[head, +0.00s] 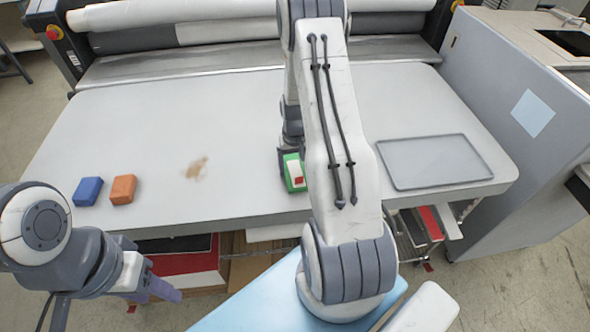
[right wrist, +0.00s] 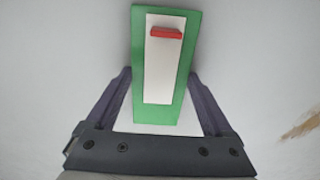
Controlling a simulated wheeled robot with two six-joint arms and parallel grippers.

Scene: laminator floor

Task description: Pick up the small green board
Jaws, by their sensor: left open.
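The small green board (head: 293,172) lies on the grey table near its front edge, partly hidden by my right arm in the head view. It has a white face and a red block. In the right wrist view the green board (right wrist: 188,62) reaches in between the fingers of my right gripper (right wrist: 160,75). These fingers stand apart, one along each side of the board; I see no clear grip on it. My left gripper (head: 155,287) is open and empty, low at the left, in front of the table and far from the board.
A blue block (head: 88,191) and an orange block (head: 123,189) lie at the table's left. A brown stain (head: 196,168) marks the middle. A flat grey tray (head: 434,183) lies at the right. Rollers (head: 180,35) stand along the back, a grey cabinet (head: 510,110) at the right.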

